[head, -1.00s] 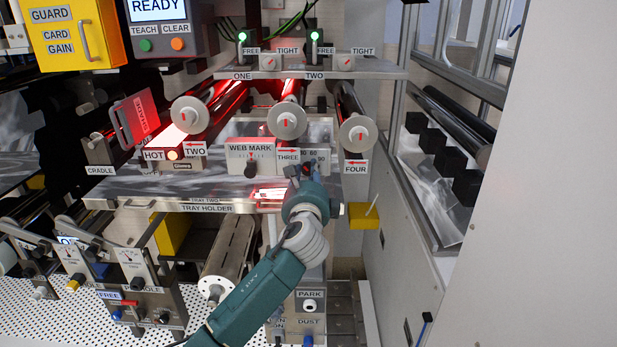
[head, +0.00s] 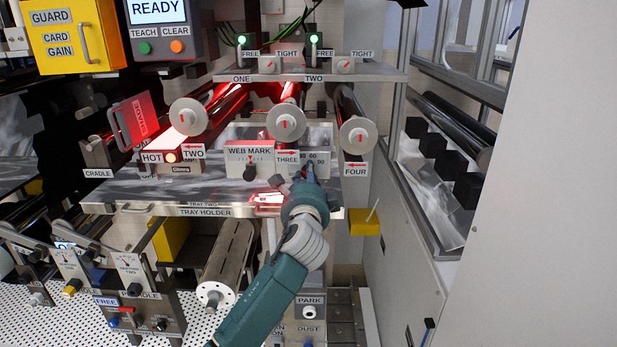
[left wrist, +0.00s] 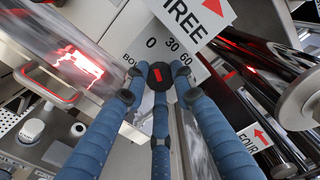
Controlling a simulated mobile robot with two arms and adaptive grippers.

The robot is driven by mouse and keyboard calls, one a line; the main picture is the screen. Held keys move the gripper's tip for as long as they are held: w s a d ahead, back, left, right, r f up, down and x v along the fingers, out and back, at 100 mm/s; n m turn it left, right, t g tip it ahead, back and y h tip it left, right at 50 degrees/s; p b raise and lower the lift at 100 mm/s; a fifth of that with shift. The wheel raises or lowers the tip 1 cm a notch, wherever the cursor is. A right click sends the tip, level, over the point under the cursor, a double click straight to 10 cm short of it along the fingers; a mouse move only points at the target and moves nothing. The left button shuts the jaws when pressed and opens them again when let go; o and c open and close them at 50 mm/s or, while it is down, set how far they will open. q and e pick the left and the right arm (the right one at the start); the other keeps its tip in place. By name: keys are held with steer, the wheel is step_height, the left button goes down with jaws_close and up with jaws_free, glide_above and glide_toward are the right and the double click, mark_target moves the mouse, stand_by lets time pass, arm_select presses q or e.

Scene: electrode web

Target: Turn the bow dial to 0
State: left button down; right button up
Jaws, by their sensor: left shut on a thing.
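The bow dial (left wrist: 160,76) is a small black knob with a red mark, in the left wrist view. Its plate (left wrist: 187,88) carries BOW, 0, 30 and 60. The red mark runs nearly up and down in that picture, leaning slightly toward the 0; which end is the pointer I cannot tell. My left gripper (left wrist: 158,88) has its blue fingers closed around the knob. In the head view my left gripper (head: 306,178) is at the numbered plate (head: 321,166), right of the WEB MARK box, and hides the knob. My right gripper is not in view.
The WEB MARK box (head: 250,152) with its own black knob stands close left. The tray holder shelf (head: 190,210) runs just below. Rollers with grey end discs (head: 286,123) are above. A yellow block (head: 364,221) sits right of the arm.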

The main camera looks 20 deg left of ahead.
arm_select(q)
steer(key=shift+a+r, duration=0.25)
steer(key=shift+r, duration=0.1)
steer(key=c, duration=1.6)
jaws_free()
steer(key=shift+o, duration=0.8)
steer(key=shift+a, duration=0.1)
steer(key=shift+s+a+f, duration=0.1)
steer(key=shift+s+f, duration=0.05)
steer(key=shift+s+d+f, duration=0.1)
steer(key=shift+s+d, duration=0.05)
steer(key=shift+d, duration=0.1)
steer(key=v, duration=1.1)
steer(key=shift+s, duration=0.35)
